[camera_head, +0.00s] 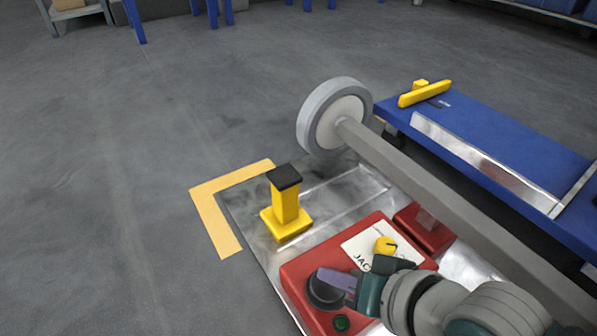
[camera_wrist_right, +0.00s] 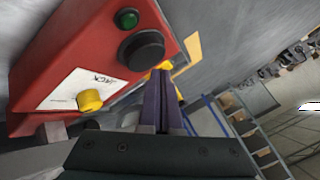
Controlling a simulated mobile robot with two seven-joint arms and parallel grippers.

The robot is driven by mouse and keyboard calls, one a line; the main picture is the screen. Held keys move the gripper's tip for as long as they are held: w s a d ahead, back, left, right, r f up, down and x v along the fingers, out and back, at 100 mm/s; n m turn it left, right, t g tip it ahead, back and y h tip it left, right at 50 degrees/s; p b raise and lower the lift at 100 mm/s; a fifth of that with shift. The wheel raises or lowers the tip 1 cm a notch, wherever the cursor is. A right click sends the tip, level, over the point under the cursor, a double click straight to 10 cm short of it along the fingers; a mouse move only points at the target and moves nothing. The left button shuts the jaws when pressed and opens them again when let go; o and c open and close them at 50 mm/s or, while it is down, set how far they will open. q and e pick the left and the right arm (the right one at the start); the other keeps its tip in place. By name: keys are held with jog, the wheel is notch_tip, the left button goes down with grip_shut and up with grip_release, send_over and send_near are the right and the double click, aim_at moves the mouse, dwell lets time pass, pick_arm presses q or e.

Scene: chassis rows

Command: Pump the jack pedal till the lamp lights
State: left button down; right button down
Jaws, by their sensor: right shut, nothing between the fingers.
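The red jack box (camera_head: 300,270) sits on a metal plate at the lower middle of the head view, and it also shows in the right wrist view (camera_wrist_right: 50,60). It carries a round black pedal (camera_head: 322,294), a dark green lamp (camera_head: 341,323), a yellow knob (camera_head: 385,245) and a white label. In the wrist view the pedal (camera_wrist_right: 141,50) and the lamp (camera_wrist_right: 127,19) are unobstructed; the lamp shows no clear glow. My right gripper (camera_head: 325,276) is shut and empty, its purple fingers at the pedal; contact cannot be told. My left gripper is out of view.
A yellow post with a black top (camera_head: 288,200) stands on the plate (camera_head: 240,205) behind the box. A grey axle (camera_head: 420,185) with a wheel (camera_head: 335,115) runs beside it. A blue chassis (camera_head: 500,145) lies to the right. The floor at left is clear.

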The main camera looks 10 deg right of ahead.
aim_at(333, 291)
jog(key=shift+f, duration=0.1)
dwell(0.3)
jog(key=shift+f, duration=0.35)
jog(key=shift+f, duration=1.05)
dwell(1.0)
jog(key=shift+r+p, duration=1.15)
jog(key=shift+s+r+p, duration=0.15)
jog(key=shift+r+p, duration=0.15)
notch_tip(333, 291, up, 5)
jog(key=p, duration=0.5)
jog(key=shift+r, duration=0.1)
